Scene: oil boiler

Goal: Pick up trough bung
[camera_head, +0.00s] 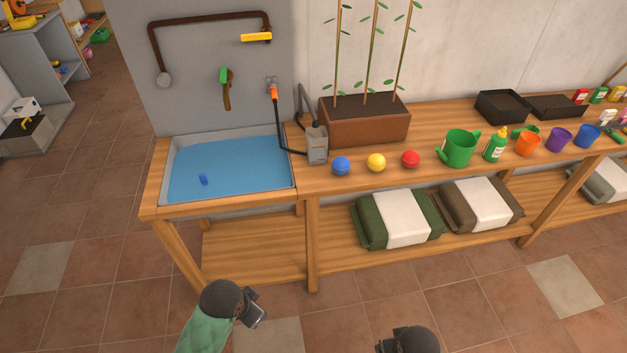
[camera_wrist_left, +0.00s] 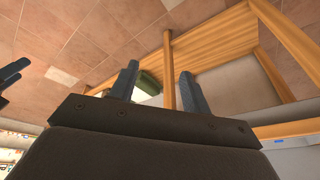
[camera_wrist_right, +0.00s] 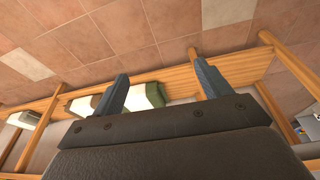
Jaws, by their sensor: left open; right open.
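The trough (camera_head: 228,150) is a pale-rimmed basin with a flat blue surface, set in the left end of the wooden bench. A small dark blue piece (camera_head: 203,180), probably the bung, stands out of the blue surface near the front left. My left gripper (camera_head: 254,308) is in front of and below the bench, apart from the trough. In the left wrist view its fingers (camera_wrist_left: 160,75) are open and empty. My right gripper (camera_head: 388,346) is farther right at the bottom edge, partly cut off. Its fingers (camera_wrist_right: 160,75) are open and empty in the right wrist view.
A brown pipe with a yellow lever (camera_head: 256,37) and a green-handled tap (camera_head: 225,75) hang above the trough. A grey canister (camera_head: 317,145), a planter (camera_head: 365,124), coloured balls and a green watering can (camera_head: 460,149) stand to the right. Sacks lie on the lower shelf (camera_head: 251,250).

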